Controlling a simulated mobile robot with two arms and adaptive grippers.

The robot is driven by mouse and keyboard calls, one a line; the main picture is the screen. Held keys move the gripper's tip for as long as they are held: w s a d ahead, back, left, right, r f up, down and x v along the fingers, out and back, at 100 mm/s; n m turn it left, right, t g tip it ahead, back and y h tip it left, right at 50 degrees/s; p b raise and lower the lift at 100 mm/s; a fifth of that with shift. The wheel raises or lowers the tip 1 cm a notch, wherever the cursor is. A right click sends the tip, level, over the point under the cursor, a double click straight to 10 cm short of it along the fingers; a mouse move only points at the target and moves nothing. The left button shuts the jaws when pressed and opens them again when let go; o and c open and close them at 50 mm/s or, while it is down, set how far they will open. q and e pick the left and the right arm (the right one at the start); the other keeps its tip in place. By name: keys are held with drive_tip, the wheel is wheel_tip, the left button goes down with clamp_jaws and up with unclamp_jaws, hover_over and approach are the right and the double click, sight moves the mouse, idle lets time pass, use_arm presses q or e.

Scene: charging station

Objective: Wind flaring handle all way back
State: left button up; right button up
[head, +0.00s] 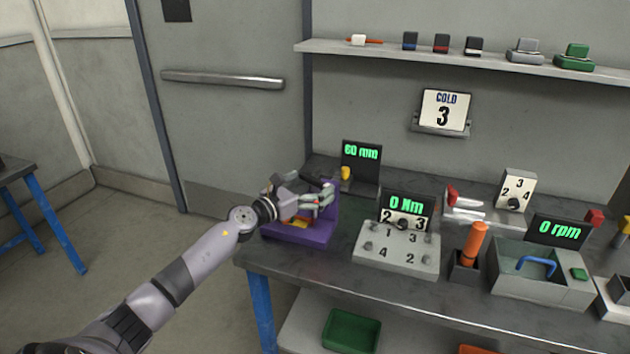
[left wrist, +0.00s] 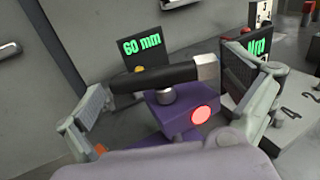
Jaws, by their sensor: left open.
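The purple flaring tool (head: 308,236) stands at the left end of the bench. In the left wrist view its purple body (left wrist: 174,110) carries a lit red round button (left wrist: 201,115). Its handle, a black bar with a silver end (left wrist: 155,78), lies roughly level across the picture, above a round metal hub. My left gripper (head: 318,196) is over the tool and hides much of it in the head view. In the left wrist view the left gripper (left wrist: 182,88) is open, with one finger near each end of the handle; I cannot tell whether either touches. My right gripper is not in view.
A display reading 60 mm (head: 361,155) stands behind the tool. A grey numbered block (head: 396,255) with a 0 Nm display (head: 407,205) is close on its right. Farther right are an orange-handled tool (head: 474,245) and a grey basin (head: 541,287). The floor left of the bench is clear.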

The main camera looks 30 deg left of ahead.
use_arm(q)
drive_tip(key=shift+w+d, duration=0.15)
drive_tip(key=shift+w, duration=0.6)
